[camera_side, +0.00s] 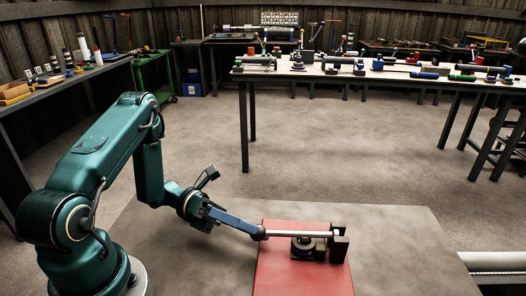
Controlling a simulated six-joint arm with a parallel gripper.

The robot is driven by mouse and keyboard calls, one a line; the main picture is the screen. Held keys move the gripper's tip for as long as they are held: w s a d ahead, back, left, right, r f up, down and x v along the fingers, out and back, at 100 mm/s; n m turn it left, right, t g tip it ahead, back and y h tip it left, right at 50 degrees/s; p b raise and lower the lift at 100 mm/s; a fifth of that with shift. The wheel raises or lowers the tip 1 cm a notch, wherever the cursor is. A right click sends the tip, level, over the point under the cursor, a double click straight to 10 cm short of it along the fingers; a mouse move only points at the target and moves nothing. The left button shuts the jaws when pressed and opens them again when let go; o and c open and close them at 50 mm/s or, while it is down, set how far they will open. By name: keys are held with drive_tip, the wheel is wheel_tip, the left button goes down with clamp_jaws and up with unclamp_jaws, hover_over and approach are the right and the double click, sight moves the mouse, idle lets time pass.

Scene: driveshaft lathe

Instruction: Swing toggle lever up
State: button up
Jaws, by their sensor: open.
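A dark clamp-like fixture (337,245) stands on a red plate (275,275) on the table. A bright silver rod (298,234) runs left from it, lying nearly level above the plate. At the rod's left end a blue-grey bar (235,222) slopes up and left from a rounded joint. This bar looks like the toggle lever, but I cannot be sure. My gripper (208,217) is open at the bar's upper left end. The bar passes close to or between the fingers; contact cannot be told at this size.
A dark round part (302,248) sits under the rod on the plate. The brown table (400,250) is bare to the right. A silver cylindrical bar (495,262) lies at the far right. A bench (300,72) with many tools stands well behind.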

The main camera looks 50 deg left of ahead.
drive_tip(key=shift+x, duration=0.9)
clamp_jaws()
idle(0.9)
